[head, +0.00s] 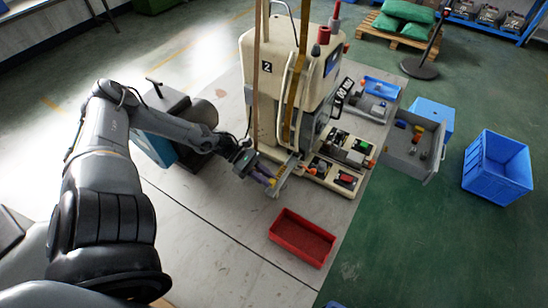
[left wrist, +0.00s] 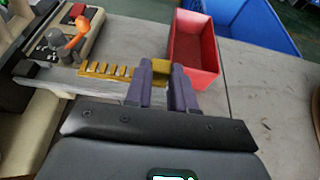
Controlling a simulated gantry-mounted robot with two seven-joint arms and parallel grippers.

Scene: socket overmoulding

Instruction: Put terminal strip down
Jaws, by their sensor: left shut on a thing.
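The terminal strip (left wrist: 105,70) is a gold toothed bar in the left wrist view. My left gripper (left wrist: 162,80) has purple fingers shut on its plain right end, and the toothed part sticks out to the left. The strip lies over or just beside a grey metal rail (left wrist: 60,82); I cannot tell whether it touches it. In the head view my left gripper (head: 269,181) is low at the front of the cream machine (head: 262,80), and the strip is too small there to make out clearly. My right gripper is not in view.
A red tray (head: 286,253) stands on the grey floor in front of the machine. Fixtures with small coloured parts (head: 345,150) and a grey bin (head: 437,165) are to the right. A blue crate (head: 497,178) stands farther right. The floor left of the red tray is clear.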

